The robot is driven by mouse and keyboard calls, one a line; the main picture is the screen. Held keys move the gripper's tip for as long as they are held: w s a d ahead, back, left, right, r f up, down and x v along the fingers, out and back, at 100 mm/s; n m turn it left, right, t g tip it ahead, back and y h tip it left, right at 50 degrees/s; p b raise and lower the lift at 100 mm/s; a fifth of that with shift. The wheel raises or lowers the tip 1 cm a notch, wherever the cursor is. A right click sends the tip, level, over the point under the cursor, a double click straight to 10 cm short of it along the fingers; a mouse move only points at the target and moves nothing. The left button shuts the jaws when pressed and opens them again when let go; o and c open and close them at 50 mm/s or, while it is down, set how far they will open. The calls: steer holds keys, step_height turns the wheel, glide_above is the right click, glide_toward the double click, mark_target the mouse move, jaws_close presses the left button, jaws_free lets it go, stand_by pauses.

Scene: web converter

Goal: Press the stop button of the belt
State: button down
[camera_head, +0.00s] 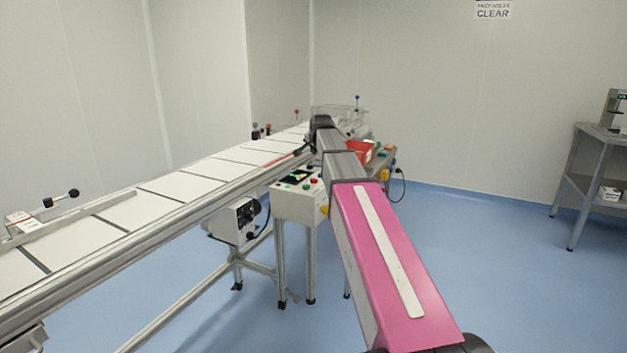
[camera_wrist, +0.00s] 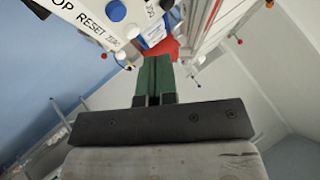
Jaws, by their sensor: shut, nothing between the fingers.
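A pale control box (camera_head: 297,206) stands beside the belt (camera_head: 160,187) in the head view, with a dark display and small coloured buttons on top. One button (camera_head: 307,181) looks red; its label is too small to read. In the wrist view a white panel (camera_wrist: 92,22) carries the letters "OP", "RESET" and "ZERO", with a blue button (camera_wrist: 116,11) and a white button (camera_wrist: 133,31). The word ending in "OP" is cut off by the frame edge. My gripper (camera_wrist: 153,82) has its green fingers shut and empty, apart from the panel in the picture. My arm hides it in the head view.
A red bin (camera_head: 359,151) sits on a bench beyond my arm. A motor box (camera_head: 236,219) hangs below the belt's near side. A grey table (camera_head: 593,150) stands at the far right. The blue floor between is clear.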

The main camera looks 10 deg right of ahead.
mark_target(315, 179)
steer(key=shift+f, duration=0.1)
steer(key=shift+f, duration=4.3)
steer(key=shift+f, duration=0.2)
steer(key=shift+f, duration=0.25)
steer(key=shift+f, duration=0.6)
steer(key=shift+r, duration=1.05)
steer(key=shift+r, duration=0.1)
